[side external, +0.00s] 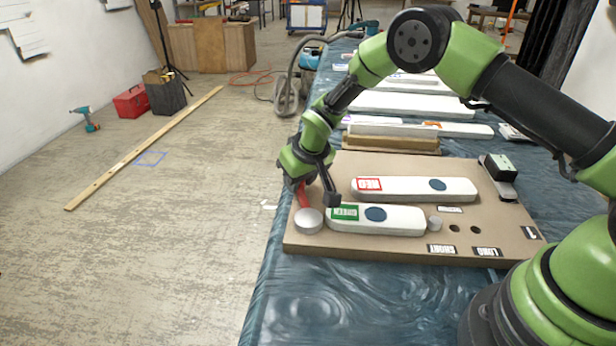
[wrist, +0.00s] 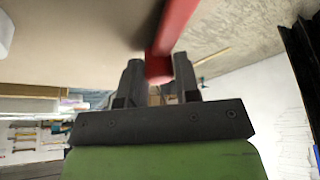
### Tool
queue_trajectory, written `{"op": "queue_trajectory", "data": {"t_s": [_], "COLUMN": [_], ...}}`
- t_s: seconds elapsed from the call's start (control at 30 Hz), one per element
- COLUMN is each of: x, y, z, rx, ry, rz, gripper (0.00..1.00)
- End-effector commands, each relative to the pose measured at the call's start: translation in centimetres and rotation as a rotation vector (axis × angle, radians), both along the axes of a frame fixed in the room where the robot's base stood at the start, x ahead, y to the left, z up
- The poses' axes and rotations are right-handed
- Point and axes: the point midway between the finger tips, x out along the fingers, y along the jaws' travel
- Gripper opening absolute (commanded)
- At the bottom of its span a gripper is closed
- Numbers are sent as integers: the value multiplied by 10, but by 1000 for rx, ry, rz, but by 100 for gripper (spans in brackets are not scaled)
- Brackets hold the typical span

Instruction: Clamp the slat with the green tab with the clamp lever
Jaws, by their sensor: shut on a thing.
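The slat with the green tab (side external: 400,222) is white, with a green label and a dark blue oval, and lies flat near the front of the brown board (side external: 350,250). The clamp lever (side external: 303,194) is a red bar rising from a pale round disc (side external: 308,220) at the slat's left end. I cannot tell whether disc and slat touch. My gripper (side external: 305,182) is over the board's left edge, shut on the red lever. In the wrist view the red bar (wrist: 172,30) runs down between the two dark fingers (wrist: 158,82).
A similar slat with a red tab (side external: 410,187) lies behind. A small grey peg (side external: 435,223) stands by the green slat's right end, near two holes (side external: 465,229) and labels. A dark block (side external: 499,168) sits at the board's back right. White pieces (side external: 410,104) lie behind the board.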

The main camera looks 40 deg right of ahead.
Motion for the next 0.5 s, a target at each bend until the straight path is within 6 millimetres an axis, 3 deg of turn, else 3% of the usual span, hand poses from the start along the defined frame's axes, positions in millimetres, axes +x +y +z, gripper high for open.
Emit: {"op": "queue_trajectory", "data": {"t_s": [0.5], "x": [6], "y": [40], "z": [0], "rx": [-1], "ry": [-2], "rz": [493], "gripper": [0]}}
